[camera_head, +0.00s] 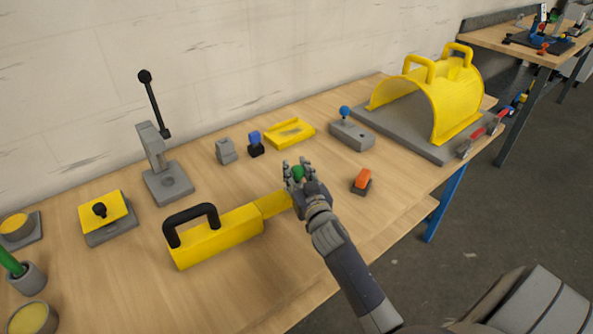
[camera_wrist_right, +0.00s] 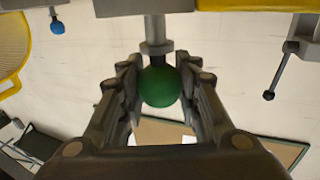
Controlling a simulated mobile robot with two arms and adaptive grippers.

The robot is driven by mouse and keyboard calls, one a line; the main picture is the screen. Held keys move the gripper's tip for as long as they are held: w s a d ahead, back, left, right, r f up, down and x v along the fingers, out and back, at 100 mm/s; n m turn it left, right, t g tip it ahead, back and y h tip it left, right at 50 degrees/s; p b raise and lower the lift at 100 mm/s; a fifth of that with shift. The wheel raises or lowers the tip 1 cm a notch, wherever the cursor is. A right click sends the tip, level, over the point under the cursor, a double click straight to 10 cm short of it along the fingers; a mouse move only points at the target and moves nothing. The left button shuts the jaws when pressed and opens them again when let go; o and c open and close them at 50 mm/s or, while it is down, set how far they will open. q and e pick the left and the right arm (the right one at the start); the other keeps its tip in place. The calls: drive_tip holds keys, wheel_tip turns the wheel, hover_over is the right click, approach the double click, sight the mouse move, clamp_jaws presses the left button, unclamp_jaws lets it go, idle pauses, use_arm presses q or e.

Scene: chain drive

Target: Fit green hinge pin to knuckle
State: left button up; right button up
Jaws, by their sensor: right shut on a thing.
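The green hinge pin has a round green head (camera_wrist_right: 160,86) and a grey collared shank (camera_wrist_right: 154,35), seen in the wrist view. My right gripper (camera_head: 297,175) is shut on the green head, which also shows as a small green spot between the fingers in the head view. In the wrist view the fingers (camera_wrist_right: 160,95) flank the head on both sides. The shank runs up to a dark grey block (camera_wrist_right: 125,7), perhaps the knuckle; I cannot tell whether the shank is inside it. The gripper hides the shank in the head view. My left gripper is not in view.
A yellow block with a black handle (camera_head: 215,238) lies left of the gripper, its narrow yellow end near the fingers. An orange-topped piece (camera_head: 362,179) stands to the right. A lever stand (camera_head: 168,184) and a yellow hood (camera_head: 455,95) stand farther back.

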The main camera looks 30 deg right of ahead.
drive_tip(key=shift+f+b, duration=0.85)
drive_tip(key=shift+f, duration=0.2)
drive_tip(key=shift+c, duration=0.2)
drive_tip(key=o, duration=1.3)
drive_tip(key=shift+c, duration=0.2)
drive_tip(key=v, duration=1.2)
